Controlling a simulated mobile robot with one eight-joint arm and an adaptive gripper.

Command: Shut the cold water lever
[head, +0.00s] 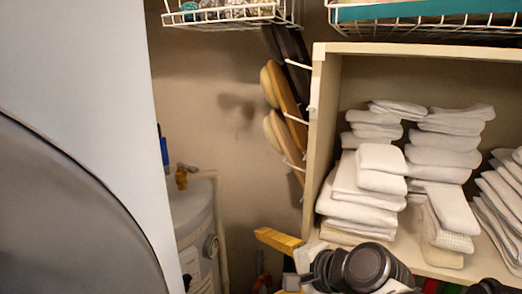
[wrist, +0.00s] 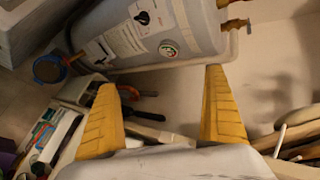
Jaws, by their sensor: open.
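The blue lever (head: 164,151) stands upright beside a brass valve (head: 181,176) above the grey water heater (head: 193,222) in the head view. The large white and grey body at left hides part of the heater. In the wrist view the heater (wrist: 190,25) lies across the top, with brass fittings (wrist: 235,24) at its right end; I cannot make out the blue lever there. My gripper (wrist: 161,80) is open, its yellow fingers wide apart with nothing held between them. In the head view one yellow finger (head: 278,241) shows at lower middle, right of and below the valve, apart from it.
A wooden shelf (head: 318,135) with stacked white towels (head: 368,190) stands at right. Wire baskets (head: 225,14) hang above, and sandals (head: 283,105) hang on the wall. A pipe (head: 220,230) runs beside the heater. Bare wall lies between valve and sandals.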

